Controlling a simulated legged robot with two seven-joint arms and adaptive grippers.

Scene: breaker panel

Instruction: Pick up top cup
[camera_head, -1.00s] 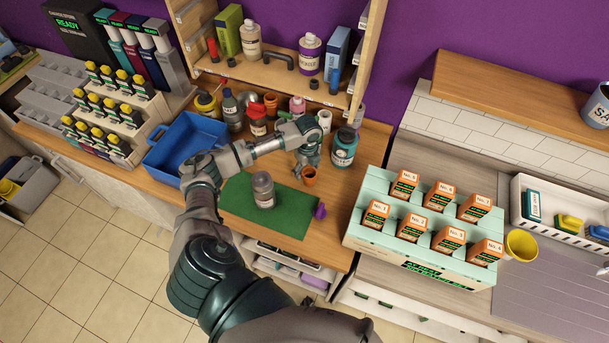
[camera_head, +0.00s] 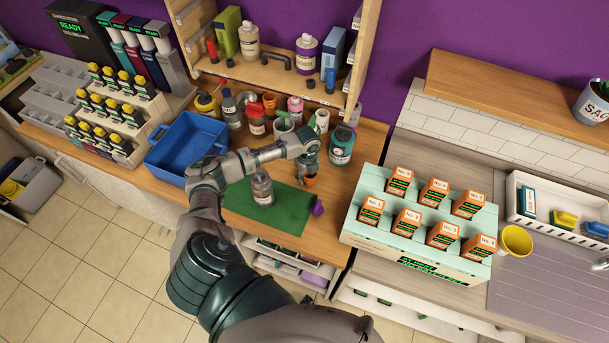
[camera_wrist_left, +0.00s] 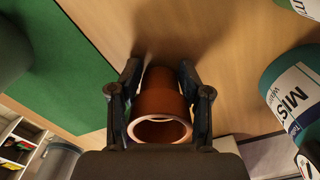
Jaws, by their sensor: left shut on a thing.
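An orange-brown cup (camera_wrist_left: 159,112) stands between the two fingers of my left gripper (camera_wrist_left: 158,88) in the left wrist view. The fingers touch it on both sides, and its round open rim faces the camera. In the head view my left gripper (camera_head: 309,168) points down at the same cup (camera_head: 310,181), on the wooden counter just right of the green mat. The gripper partly hides the cup there. I cannot tell whether the cup is lifted off the counter. My right gripper is not in view.
A clear jar (camera_head: 262,187) stands on the green mat (camera_head: 270,212), with a purple object (camera_head: 317,208) at the mat's right edge. A teal bottle (camera_head: 341,147) stands close right of the gripper. Several bottles and pots crowd behind. A blue tray (camera_head: 186,148) lies left.

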